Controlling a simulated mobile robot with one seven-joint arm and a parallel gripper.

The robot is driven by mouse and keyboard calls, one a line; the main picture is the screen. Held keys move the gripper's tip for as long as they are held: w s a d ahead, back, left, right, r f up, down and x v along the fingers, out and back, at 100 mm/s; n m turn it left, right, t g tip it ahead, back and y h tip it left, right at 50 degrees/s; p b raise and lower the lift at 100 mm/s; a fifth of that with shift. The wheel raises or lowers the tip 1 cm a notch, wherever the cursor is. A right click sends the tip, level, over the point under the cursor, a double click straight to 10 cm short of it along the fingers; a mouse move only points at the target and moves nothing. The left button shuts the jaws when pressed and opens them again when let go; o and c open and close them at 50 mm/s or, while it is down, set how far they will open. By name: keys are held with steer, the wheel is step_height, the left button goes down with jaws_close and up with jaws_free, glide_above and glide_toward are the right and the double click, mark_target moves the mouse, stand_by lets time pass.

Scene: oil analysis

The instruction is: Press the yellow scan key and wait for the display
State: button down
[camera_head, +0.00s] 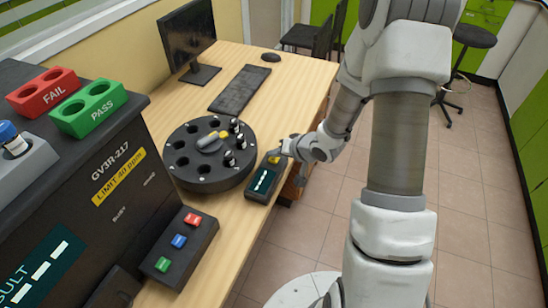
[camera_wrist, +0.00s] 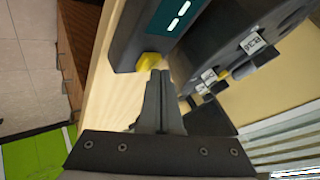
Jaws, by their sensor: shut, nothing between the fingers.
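The yellow scan key (camera_head: 274,160) sits at the far end of a small dark handheld scanner (camera_head: 250,192) lying on the wooden table. The scanner's display (camera_head: 264,181) shows only white dashes on dark teal. In the wrist view the yellow key (camera_wrist: 149,62) is just in front of my shut fingertips. My gripper (camera_head: 285,150) is shut and empty, close beside the key. The fingertips (camera_wrist: 161,75) show at or very near the key's edge; I cannot tell whether they touch it. The display also shows in the wrist view (camera_wrist: 176,18).
A round black carousel (camera_head: 190,182) with several vials stands left of the scanner. A button box (camera_head: 206,228) and the GV3R-217 analyser (camera_head: 95,160) are nearer. A keyboard (camera_head: 240,90) and monitor (camera_head: 187,32) lie behind. The table edge is just right of the scanner.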

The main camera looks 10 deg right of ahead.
mark_target(276, 161)
steer(key=shift+f, duration=0.5)
steer(key=shift+r, duration=0.1)
stand_by(0.5)
steer(key=shift+r+p, duration=0.8)
steer(key=shift+r, duration=0.05)
step_height(276, 161, up, 5)
steer(key=p, duration=0.5)
steer(key=shift+r, duration=0.1)
stand_by(0.4)
